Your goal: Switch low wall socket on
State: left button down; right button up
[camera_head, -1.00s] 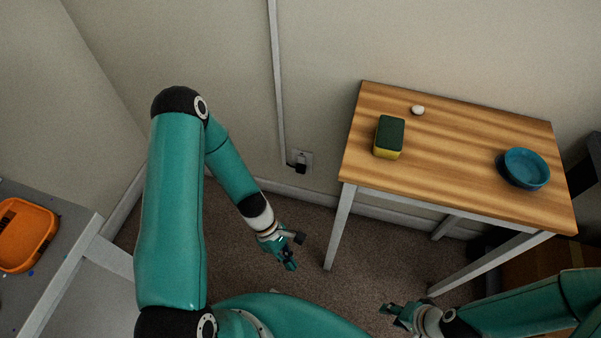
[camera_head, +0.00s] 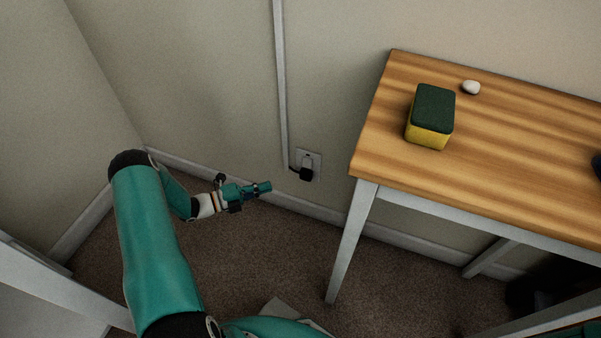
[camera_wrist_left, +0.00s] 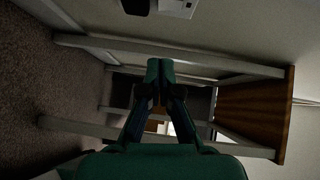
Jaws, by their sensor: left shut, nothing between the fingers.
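The low wall socket (camera_head: 314,160) is a pale plate on the wall just above the skirting, left of the wooden table. A black plug (camera_head: 305,174) with a cable sits in its lower part. My left gripper (camera_head: 264,187) is shut and empty, left of the socket and a little lower, apart from it. In the left wrist view its fingertips (camera_wrist_left: 160,68) are together, and the socket (camera_wrist_left: 178,6) and black plug (camera_wrist_left: 136,5) show at the top edge, cut off. The switch itself is too small to make out clearly. My right gripper is out of view.
The wooden table (camera_head: 500,135) stands right of the socket, its near left leg (camera_head: 352,240) close by. A green and yellow sponge (camera_head: 430,117) and a white pebble-like object (camera_head: 471,87) lie on it. A pale vertical conduit (camera_head: 281,80) runs above the socket. Carpet (camera_head: 255,255) below is clear.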

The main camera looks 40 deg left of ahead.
pick_arm(q)
jog(key=shift+w+d, duration=0.1)
jog(key=b, duration=0.4)
send_near(309, 168)
jog(key=d+x, duration=0.1)
jog(key=x, duration=0.5)
jog(key=shift+w+a+b, duration=0.15)
jog(key=shift+a+b, duration=0.15)
jog(key=shift+b, duration=0.1)
jog(key=shift+a, duration=0.1)
